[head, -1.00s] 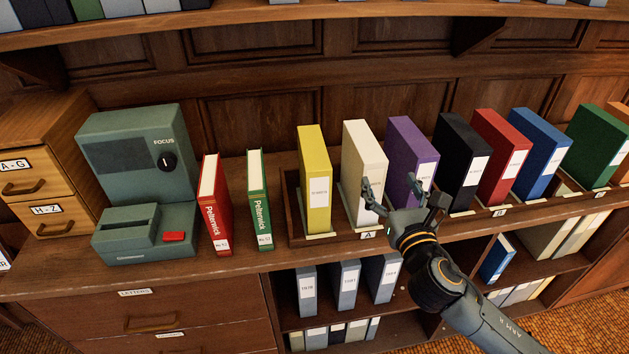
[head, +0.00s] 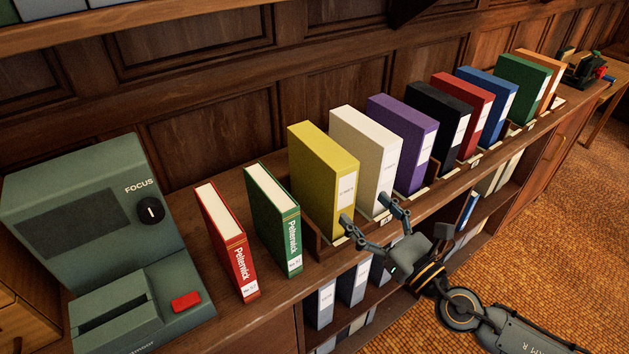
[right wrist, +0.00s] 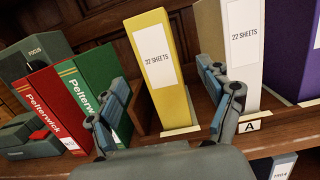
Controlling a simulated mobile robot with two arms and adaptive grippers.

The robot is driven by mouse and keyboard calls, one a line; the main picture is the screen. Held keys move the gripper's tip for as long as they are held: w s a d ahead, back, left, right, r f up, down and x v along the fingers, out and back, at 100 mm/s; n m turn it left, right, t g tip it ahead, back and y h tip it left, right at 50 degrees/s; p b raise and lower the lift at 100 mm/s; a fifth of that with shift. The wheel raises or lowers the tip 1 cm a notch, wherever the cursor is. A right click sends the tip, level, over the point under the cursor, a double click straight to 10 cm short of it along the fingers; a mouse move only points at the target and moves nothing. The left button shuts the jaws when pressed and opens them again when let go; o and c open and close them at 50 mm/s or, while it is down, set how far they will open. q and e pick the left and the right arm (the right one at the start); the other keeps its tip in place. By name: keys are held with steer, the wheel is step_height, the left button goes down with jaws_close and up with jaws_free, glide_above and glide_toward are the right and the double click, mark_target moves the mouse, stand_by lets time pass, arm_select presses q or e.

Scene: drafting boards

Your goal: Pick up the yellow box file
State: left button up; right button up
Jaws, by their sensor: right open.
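The yellow box file (head: 321,178) stands upright at the left end of a row of box files in the head view. Its spine carries a white label. In the right wrist view the yellow box file (right wrist: 159,75) stands ahead, between the two fingers and beyond them. My right gripper (head: 368,226) is open and empty, in front of the shelf edge, with its fingers pointing at the yellow and white files. It also shows in the right wrist view (right wrist: 163,100). My left gripper is not in view.
A white box file (head: 365,155) stands close right of the yellow one, then a purple one (head: 402,140) and several more. A green book (head: 272,215) and a red book (head: 225,240) stand to the left. A grey-green machine (head: 95,235) is further left.

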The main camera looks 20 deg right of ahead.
mark_target(349, 190)
steer(key=x, duration=0.1)
steer(key=p+x, duration=0.1)
steer(key=x, duration=0.1)
steer(key=p+x, duration=0.1)
steer(key=shift+w+d+r, duration=0.15)
steer(key=shift+w+r, duration=0.1)
steer(key=shift+r, duration=0.1)
steer(key=x, duration=0.1)
steer(key=p+x, duration=0.1)
steer(key=x, duration=0.1)
steer(key=shift+f, duration=0.2)
steer(key=shift+a, duration=0.25)
steer(key=shift+w, duration=0.35)
steer(key=p+x, duration=0.1)
steer(key=x, duration=0.2)
steer(key=shift+w+a+p, duration=0.3)
steer(key=shift+a, duration=0.05)
steer(key=shift+w+a+f, duration=0.15)
steer(key=shift+w, duration=0.25)
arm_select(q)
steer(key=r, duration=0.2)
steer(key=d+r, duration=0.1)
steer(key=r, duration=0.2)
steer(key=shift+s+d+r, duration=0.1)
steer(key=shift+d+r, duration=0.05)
